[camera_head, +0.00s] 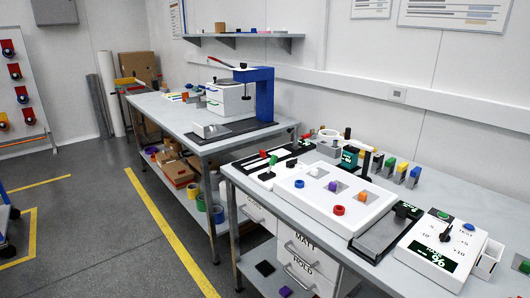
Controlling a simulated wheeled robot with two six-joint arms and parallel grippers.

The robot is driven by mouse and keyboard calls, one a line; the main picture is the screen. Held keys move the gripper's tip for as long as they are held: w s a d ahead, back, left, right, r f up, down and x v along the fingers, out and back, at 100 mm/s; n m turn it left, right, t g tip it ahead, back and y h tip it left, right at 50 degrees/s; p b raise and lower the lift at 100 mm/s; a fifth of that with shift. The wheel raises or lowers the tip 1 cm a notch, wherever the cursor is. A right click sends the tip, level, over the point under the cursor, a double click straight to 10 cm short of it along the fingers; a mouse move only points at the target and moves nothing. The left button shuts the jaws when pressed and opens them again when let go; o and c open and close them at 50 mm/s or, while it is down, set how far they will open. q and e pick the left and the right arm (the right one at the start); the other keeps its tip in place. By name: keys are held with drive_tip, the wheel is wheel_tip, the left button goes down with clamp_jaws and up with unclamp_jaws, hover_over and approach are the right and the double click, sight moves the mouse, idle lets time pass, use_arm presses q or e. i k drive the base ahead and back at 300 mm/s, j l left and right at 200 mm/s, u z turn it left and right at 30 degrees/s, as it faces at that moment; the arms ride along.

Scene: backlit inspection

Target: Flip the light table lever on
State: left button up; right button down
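The light table (318,210) appears to be the wide white box on the near bench, with small red, blue, purple and orange pieces on top. Its top looks plain white, and I cannot tell whether it is lit. A small white unit (252,172) adjoins its left end and carries a dark upright stick (268,168), possibly a lever. A white control box (440,250) to the right has a black pointer or lever (446,233), a green button, a blue button and a display. I cannot tell which is the light table lever. Neither gripper is in view.
The near bench (505,211) holds a dark flat device (385,236), a white bin (488,260) and a row of coloured blocks behind. A farther bench (178,112) carries a blue press-like stand (264,95). The grey floor (95,225) left of the benches is mostly clear, with yellow lines.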

sight(273, 161)
drive_tip(key=i+j+z, duration=0.1)
drive_tip(key=i+j, duration=0.7)
drive_tip(key=i+j+z, duration=0.1)
drive_tip(key=i+j, duration=0.7)
drive_tip(key=j, duration=0.25)
